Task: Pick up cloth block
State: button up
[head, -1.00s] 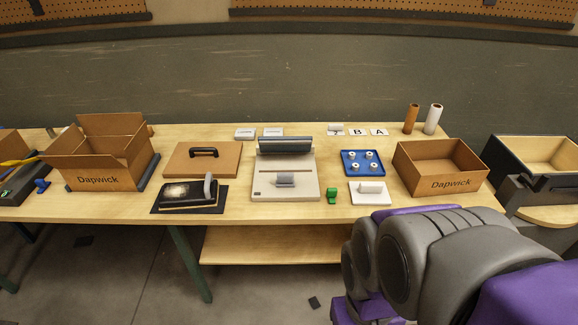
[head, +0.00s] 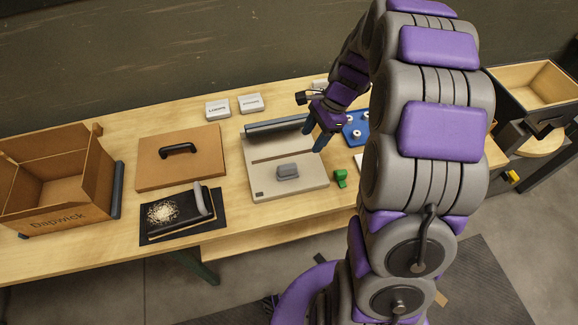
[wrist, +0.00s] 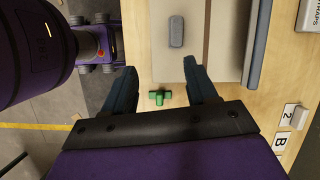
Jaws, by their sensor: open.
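No block is labelled as the cloth block, so I cannot tell for certain which it is. A grey rounded block (head: 288,172) lies on a beige plate (head: 262,187) with a dark roller bar; it also shows in the wrist view (wrist: 176,30). A white pad (head: 359,161) is mostly hidden behind my arm. My gripper (head: 314,138) is open and empty, pointing down over the plate's right side in the head view. In the wrist view my fingers (wrist: 160,68) are spread, with the grey block beyond their tips and a green piece (wrist: 159,97) between them.
The green piece (head: 340,179) stands right of the plate. A blue tray (head: 352,126) with white pegs is partly behind my arm.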

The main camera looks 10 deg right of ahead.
jog(key=w+f+m, duration=0.2)
jog(key=w, duration=0.1)
jog(key=b, duration=0.3)
send_near(288, 166)
jog(key=f, duration=0.5)
jog(key=shift+s+a, duration=0.2)
jog(key=shift+a, duration=0.1)
jog(key=shift+a+f, duration=0.25)
jog(key=shift+a, duration=0.4)
jog(key=x, duration=0.1)
jog(key=b+x, duration=0.1)
jog(key=x, duration=0.2)
jog(key=shift+w+a+f+b, duration=0.1)
jog(key=shift+w+b, duration=0.15)
jog(key=shift+b, duration=0.05)
jog(key=shift+f, duration=0.3)
jog(key=shift+a+r, duration=0.1)
jog(key=shift+a, duration=0.2)
jog(key=c, duration=0.5)
jog(key=shift+d, duration=0.25)
jog(key=c, duration=0.5)
jog(key=shift+r, duration=0.1)
jog(key=shift+c, duration=0.2)
